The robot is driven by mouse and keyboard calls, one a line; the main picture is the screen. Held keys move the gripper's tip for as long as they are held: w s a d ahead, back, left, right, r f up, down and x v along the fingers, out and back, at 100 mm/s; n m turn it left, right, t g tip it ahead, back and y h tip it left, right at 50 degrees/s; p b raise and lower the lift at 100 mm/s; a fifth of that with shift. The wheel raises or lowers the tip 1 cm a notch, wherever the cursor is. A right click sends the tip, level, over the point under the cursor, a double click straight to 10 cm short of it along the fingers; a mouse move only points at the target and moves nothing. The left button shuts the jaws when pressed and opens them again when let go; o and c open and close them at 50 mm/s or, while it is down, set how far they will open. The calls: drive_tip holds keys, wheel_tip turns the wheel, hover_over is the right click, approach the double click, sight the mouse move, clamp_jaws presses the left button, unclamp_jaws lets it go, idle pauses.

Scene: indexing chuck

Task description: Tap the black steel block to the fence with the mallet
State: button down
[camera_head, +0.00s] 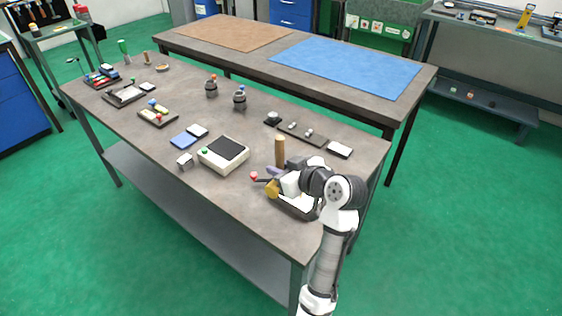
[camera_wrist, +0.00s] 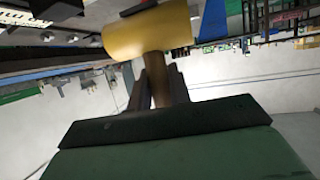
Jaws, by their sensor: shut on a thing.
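My gripper (camera_head: 283,183) is low over the near right end of the grey workbench (camera_head: 225,185). It is shut on the mallet, whose yellow head (camera_head: 272,189) shows just left of it. In the wrist view the yellow mallet head (camera_wrist: 148,34) lies crosswise beyond the fingers. Its brown handle (camera_wrist: 160,80) runs back between the two dark fingers (camera_wrist: 160,92). A dark fixture (camera_head: 290,208) with a pale top lies under my gripper, partly hidden by my arm. I cannot make out the black steel block or the fence there, nor whether the mallet touches anything.
A tan upright cylinder (camera_head: 280,152) stands close behind my gripper. A red-knobbed lever (camera_head: 254,176) sticks out left of the mallet head. A cream box with a dark top (camera_head: 223,154) is further left. A dark strip with small parts (camera_head: 303,134) lies behind.

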drive_tip(key=shift+s+d, duration=0.35)
drive_tip(key=shift+d, duration=0.1)
drive_tip(key=shift+f, duration=0.15)
drive_tip(key=shift+w+d+f+b, duration=0.15)
drive_tip(key=shift+w+f+b, duration=0.1)
drive_tip(key=shift+f+b, duration=0.65)
drive_tip(key=shift+w+d+f+b, duration=0.25)
drive_tip(key=shift+f+b, duration=0.45)
drive_tip(key=shift+f, duration=0.35)
drive_tip(key=shift+w+d+f+b, duration=0.1)
drive_tip(key=shift+w+f+b, duration=0.15)
drive_tip(key=shift+f+b, duration=0.65)
drive_tip(key=shift+w+d, duration=0.6)
drive_tip(key=shift+w, duration=0.2)
drive_tip(key=shift+s+a, duration=0.4)
drive_tip(key=shift+s, duration=0.1)
